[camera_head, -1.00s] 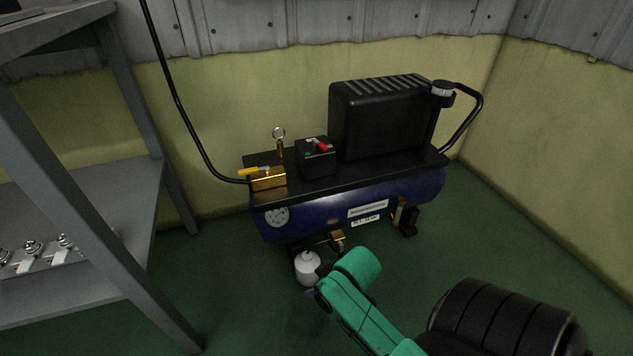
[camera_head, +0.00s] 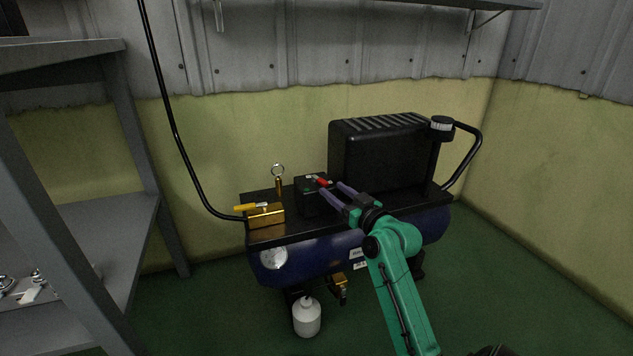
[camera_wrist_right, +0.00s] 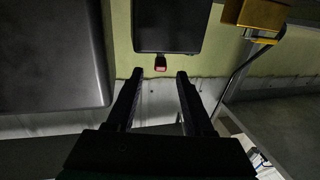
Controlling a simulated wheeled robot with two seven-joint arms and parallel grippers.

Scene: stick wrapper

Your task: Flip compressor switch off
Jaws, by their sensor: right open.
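The compressor is a dark blue tank (camera_head: 315,257) with a black top plate. A small black switch box (camera_head: 308,200) stands on the plate, with a red switch lever (camera_head: 321,182) on its top. My left gripper is out of view.
A large black ribbed housing (camera_head: 375,155) stands right of the switch box. A brass block with a yellow handle (camera_head: 265,215) and a ring-topped valve (camera_head: 278,178) stand to its left. A grey shelf (camera_head: 110,225) is at the left. A white bottle (camera_head: 307,318) sits below.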

